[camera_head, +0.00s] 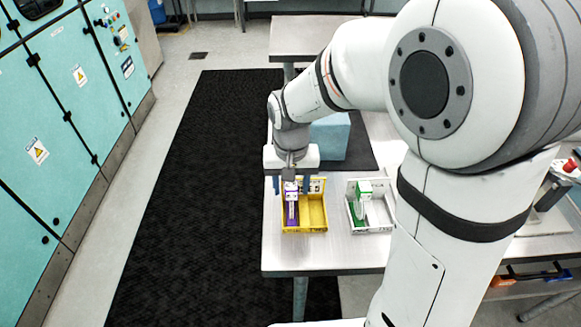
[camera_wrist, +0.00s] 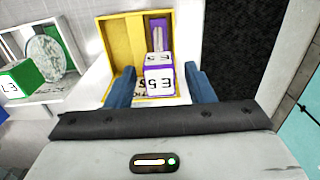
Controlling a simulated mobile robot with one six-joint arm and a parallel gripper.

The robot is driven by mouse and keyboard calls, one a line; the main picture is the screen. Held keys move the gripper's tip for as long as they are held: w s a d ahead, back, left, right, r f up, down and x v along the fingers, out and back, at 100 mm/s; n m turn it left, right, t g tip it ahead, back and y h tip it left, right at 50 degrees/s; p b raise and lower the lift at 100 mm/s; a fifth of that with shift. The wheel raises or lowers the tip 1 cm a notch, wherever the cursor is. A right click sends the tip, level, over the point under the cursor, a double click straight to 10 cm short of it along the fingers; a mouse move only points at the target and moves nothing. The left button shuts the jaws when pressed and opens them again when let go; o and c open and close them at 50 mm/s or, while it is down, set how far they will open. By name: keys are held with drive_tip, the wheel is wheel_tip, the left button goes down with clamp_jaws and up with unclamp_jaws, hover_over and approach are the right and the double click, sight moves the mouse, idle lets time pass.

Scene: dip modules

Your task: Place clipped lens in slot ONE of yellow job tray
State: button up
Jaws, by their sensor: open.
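The yellow job tray (camera_head: 313,211) lies on the metal table and also shows in the wrist view (camera_wrist: 119,43). A white block with purple parts (camera_head: 291,190) stands in its left compartment in the head view; the right compartment looks empty. In the wrist view this block (camera_wrist: 159,78) carries black print. My gripper (camera_head: 292,181) is open above the tray, its blue fingers on either side of the block in the wrist view (camera_wrist: 163,88). Whether they touch it, I cannot tell. Any lens in this block is hidden, and slot labels are unreadable.
Right of it stands a white tray (camera_head: 374,228) with a green-and-white block (camera_head: 364,188). In the wrist view a round clear disc (camera_wrist: 43,60) is beside the green block (camera_wrist: 22,78). A pale blue box (camera_head: 330,137) stands behind on a dark mat.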

wheel_tip(320, 180, up, 12)
drive_tip(key=f, duration=0.1)
drive_tip(key=s+d+f+t, duration=0.2)
drive_tip(key=s+d+t, duration=0.1)
drive_tip(key=s+d, duration=0.9)
drive_tip(key=shift+s+d+f, duration=0.15)
drive_tip(key=shift+s+f, duration=0.1)
drive_tip(key=shift+s, duration=0.1)
